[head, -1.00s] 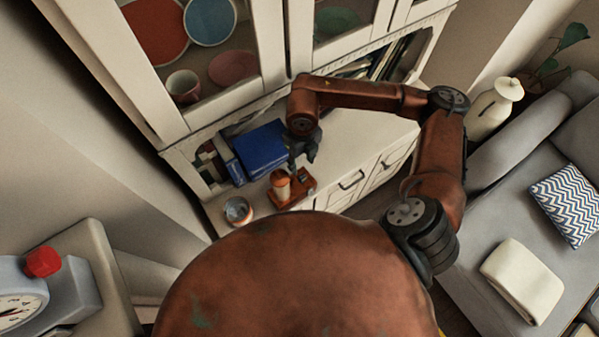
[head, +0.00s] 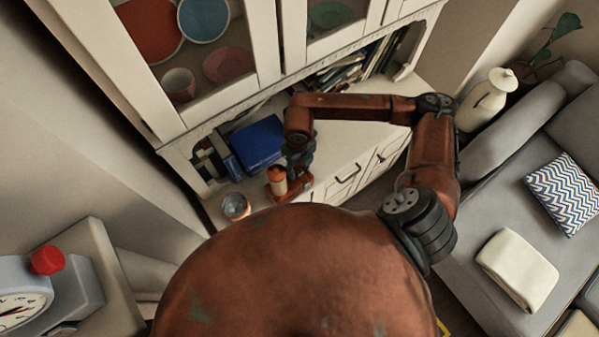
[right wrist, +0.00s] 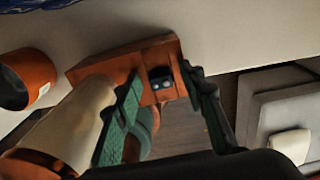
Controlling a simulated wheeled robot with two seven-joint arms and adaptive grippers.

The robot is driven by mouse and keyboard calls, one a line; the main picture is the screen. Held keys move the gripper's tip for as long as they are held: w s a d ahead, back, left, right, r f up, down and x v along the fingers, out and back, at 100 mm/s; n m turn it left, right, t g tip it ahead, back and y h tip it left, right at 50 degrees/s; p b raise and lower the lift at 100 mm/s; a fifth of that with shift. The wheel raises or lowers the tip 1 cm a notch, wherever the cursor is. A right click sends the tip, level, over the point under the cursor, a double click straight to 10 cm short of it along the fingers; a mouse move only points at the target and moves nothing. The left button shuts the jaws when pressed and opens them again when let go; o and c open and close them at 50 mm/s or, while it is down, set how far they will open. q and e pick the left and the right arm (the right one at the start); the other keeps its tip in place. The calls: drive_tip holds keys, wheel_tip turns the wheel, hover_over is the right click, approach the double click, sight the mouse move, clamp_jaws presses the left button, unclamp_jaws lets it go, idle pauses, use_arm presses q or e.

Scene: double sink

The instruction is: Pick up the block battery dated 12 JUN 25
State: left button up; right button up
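A small dark block with a pale metallic end (right wrist: 161,84) sits on an orange-brown wooden holder (right wrist: 100,70) in the right wrist view. It may be a block battery, but no date can be read. The holder also shows on the cabinet top in the head view (head: 302,186), partly hidden by my gripper. My right gripper (right wrist: 160,78) is open, its green fingers on either side of the dark block; I cannot tell whether they touch it. In the head view, my right gripper (head: 298,168) is right above the holder. My left gripper is not in view.
A beige cylinder with an orange end (right wrist: 75,125) stands close to the left finger. An orange cup (right wrist: 27,80) is farther left. A blue box (head: 258,143) lies behind the gripper. The cabinet top (head: 345,145) is clear to the right.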

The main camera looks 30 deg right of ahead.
clamp_jaws()
drive_tip(key=shift+r, duration=0.1)
idle(0.3)
